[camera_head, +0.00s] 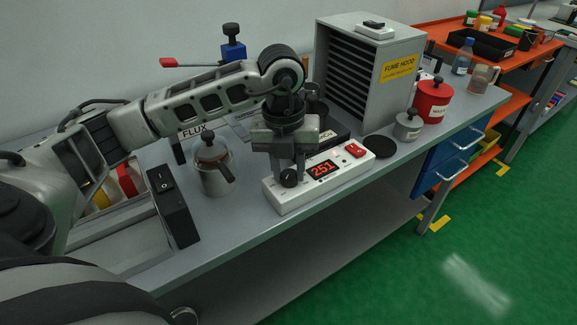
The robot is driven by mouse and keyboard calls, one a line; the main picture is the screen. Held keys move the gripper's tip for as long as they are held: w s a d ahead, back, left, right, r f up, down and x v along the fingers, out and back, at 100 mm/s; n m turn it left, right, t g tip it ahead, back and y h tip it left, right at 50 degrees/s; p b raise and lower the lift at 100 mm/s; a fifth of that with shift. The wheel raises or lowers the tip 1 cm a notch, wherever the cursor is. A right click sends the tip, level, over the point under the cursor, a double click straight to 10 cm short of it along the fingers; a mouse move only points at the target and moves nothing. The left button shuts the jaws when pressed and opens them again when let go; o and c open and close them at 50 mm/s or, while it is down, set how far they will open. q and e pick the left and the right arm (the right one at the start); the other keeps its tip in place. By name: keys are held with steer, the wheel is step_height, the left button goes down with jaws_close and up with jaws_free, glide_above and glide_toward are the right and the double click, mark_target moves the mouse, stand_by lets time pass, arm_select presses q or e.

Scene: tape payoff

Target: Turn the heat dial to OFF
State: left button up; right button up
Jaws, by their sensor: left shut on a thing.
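The heat dial (289,178) is a black knob on the left part of a white control box (325,188) at the bench's front edge. The box has a lit red display (323,169) that reads 251 and a red switch (355,150) at its right end. My left gripper (290,166) points down and is shut on the dial, its fingers on either side of the knob. The dial's markings are too small to read. My right gripper does not show.
A metal flux pot (212,168) stands just left of the box. A black switch box (172,206) is further left. A grey fume hood (365,80) rises behind. A round black lid (379,146), a grey canister (408,126) and a red canister (432,100) are to the right.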

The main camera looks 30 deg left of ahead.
mark_target(283, 173)
arm_select(q)
steer(key=shift+r+n, duration=0.1)
steer(key=shift+n, duration=0.5)
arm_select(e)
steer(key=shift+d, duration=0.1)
arm_select(q)
steer(key=o, duration=1)
steer(key=shift+c, duration=0.2)
step_height(283, 173, up, 16)
steer(key=p, duration=0.1)
steer(key=shift+s+a, duration=0.3)
steer(key=shift+a, duration=0.1)
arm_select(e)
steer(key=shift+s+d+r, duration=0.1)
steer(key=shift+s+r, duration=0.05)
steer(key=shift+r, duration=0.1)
